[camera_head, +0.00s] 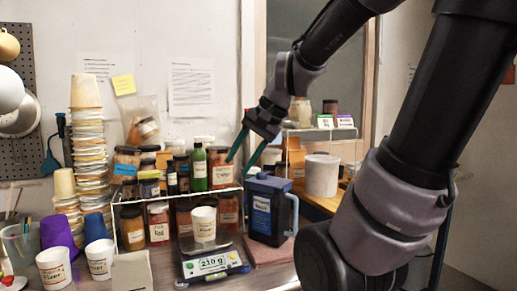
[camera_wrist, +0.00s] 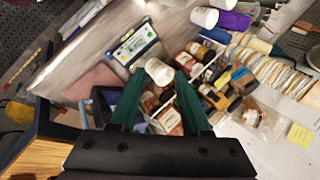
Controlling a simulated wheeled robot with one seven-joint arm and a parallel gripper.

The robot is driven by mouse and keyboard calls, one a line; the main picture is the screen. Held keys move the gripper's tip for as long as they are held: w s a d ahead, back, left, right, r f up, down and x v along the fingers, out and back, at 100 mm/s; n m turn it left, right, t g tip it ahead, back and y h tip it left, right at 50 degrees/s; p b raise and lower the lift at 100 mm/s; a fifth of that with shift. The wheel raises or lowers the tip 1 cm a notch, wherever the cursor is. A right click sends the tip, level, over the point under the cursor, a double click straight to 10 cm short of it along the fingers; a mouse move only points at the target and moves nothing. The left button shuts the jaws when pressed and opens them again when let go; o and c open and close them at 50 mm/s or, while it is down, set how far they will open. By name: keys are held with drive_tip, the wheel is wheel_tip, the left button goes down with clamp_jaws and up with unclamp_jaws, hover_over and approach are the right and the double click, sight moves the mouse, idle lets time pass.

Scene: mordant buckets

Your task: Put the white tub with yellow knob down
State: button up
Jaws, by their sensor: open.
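My gripper (camera_head: 240,165) is open, its two green fingers apart and angled down above the bench, with nothing visible between them. In the wrist view the gripper (camera_wrist: 157,85) also shows spread fingers. A plain white cylindrical tub (camera_head: 322,175) stands upright on the wooden shelf to the right of the gripper, apart from it. I see no yellow knob on it, so I cannot tell whether it is the task's tub. A white labelled cup (camera_head: 204,223) stands on the scale (camera_head: 212,263); the cup (camera_wrist: 160,71) shows beyond the fingertips in the wrist view.
A blue jug (camera_head: 265,210) with a light handle stands below the gripper, right of the scale. Jars crowd the wire rack (camera_head: 183,194) behind. Tall stacked cups (camera_head: 88,150) and two labelled cups (camera_head: 54,268) fill the left. A pinkish board (camera_head: 272,251) lies under the jug.

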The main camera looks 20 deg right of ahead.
drive_tip(key=s+d+r+n+t+h, duration=0.1)
drive_tip(key=s, duration=0.1)
drive_tip(key=s+d+r+n+t+h, duration=0.1)
drive_tip(key=s+d+r+n, duration=0.1)
drive_tip(key=shift+n, duration=0.3)
